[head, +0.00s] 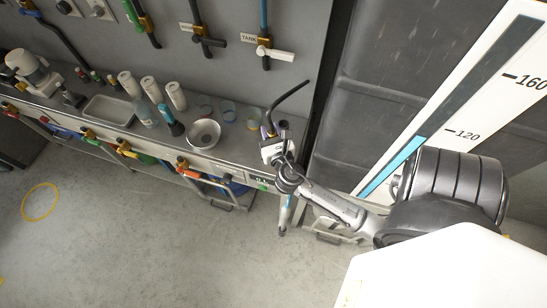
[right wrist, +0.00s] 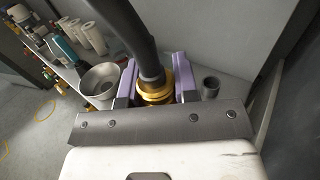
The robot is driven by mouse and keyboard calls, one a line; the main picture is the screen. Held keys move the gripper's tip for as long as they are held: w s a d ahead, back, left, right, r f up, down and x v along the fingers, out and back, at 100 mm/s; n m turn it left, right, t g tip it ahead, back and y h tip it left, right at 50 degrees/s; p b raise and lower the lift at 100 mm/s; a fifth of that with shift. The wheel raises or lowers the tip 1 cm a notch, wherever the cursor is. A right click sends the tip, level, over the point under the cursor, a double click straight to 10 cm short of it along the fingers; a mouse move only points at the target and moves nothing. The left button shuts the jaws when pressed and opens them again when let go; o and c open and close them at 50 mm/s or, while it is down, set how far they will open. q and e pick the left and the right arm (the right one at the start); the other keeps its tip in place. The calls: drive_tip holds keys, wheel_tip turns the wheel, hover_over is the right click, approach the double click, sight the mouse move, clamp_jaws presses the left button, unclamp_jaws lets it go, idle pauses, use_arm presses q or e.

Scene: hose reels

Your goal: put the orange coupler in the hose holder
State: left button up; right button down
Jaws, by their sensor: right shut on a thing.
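My right gripper (right wrist: 156,90) has its purple fingers shut around a gold-orange coupler (right wrist: 157,86) at the end of a thick dark hose (right wrist: 130,34). In the head view the right gripper (head: 268,133) is above the right end of the bench, and the dark hose (head: 290,97) rises from it to the upper right; the coupler is mostly hidden there. A short grey open tube (right wrist: 210,85), which may be the hose holder, stands on the bench just right of the gripper, apart from the coupler. My left gripper is not in view.
A metal funnel bowl (head: 204,134), cups, white rolls (head: 176,96) and a tray (head: 108,108) stand on the bench left of the gripper. Wall valves (head: 267,50) hang behind. Coloured couplers line the bench front. A large level gauge (head: 450,110) stands at right.

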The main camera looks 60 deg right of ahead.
use_arm(q)
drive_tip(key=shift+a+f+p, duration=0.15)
drive_tip(key=shift+p, duration=0.15)
use_arm(e)
drive_tip(key=d, duration=0.1)
drive_tip(key=w+d+n+t+y, duration=0.1)
drive_tip(key=d+y, duration=0.1)
drive_tip(key=shift+w+d+f+n+t, duration=0.15)
drive_tip(key=shift+w+f+n+t, duration=0.1)
drive_tip(key=shift+f+n+t, duration=0.15)
wheel_tip(320, 180, down, 4)
drive_tip(key=shift+r+b, duration=0.1)
drive_tip(key=shift+b, duration=1.1)
drive_tip(key=shift+f+b, duration=1.5)
drive_tip(key=shift+f, duration=1.4)
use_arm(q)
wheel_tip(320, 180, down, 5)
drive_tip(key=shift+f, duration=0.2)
